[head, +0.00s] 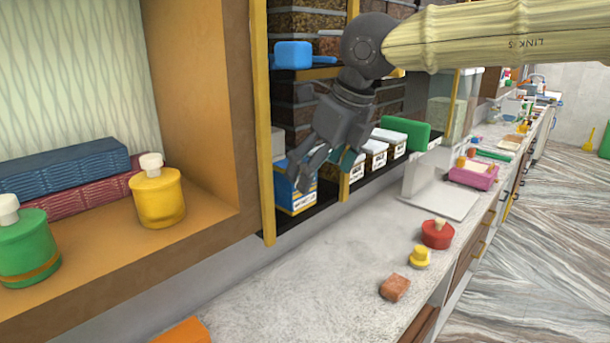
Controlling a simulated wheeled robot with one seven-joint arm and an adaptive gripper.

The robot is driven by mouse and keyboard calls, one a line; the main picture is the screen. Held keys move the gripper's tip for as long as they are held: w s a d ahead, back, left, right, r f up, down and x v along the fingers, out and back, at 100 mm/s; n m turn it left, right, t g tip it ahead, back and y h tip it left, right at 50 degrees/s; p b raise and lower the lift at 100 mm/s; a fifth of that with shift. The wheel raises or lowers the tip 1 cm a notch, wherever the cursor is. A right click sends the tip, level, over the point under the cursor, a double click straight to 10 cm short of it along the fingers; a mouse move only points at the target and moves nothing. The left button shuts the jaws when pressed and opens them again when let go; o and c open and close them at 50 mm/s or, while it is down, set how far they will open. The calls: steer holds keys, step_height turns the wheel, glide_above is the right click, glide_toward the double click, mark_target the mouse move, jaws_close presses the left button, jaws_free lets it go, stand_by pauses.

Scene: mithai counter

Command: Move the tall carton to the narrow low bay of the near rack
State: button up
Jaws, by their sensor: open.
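A blue, white and yellow carton (296,198), which looks like the tall carton, stands upright in the low left bay of the near rack. This rack has yellow posts (266,130) and dark shelves, and the bay lies between two posts. My gripper (301,174) is open and points down in front of the carton, its fingers covering part of the carton's upper right. I cannot tell whether the fingers touch it. A teal thing beside the gripper is mostly hidden.
White-lidded boxes (375,155) fill the low bay to the right, beside a green box (405,131). A blue scoop (293,55) sits above.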

steer(key=s+d+b, duration=0.2)
steer(key=s+d, duration=0.3)
steer(key=shift+s+d, duration=0.15)
steer(key=shift+s, duration=0.1)
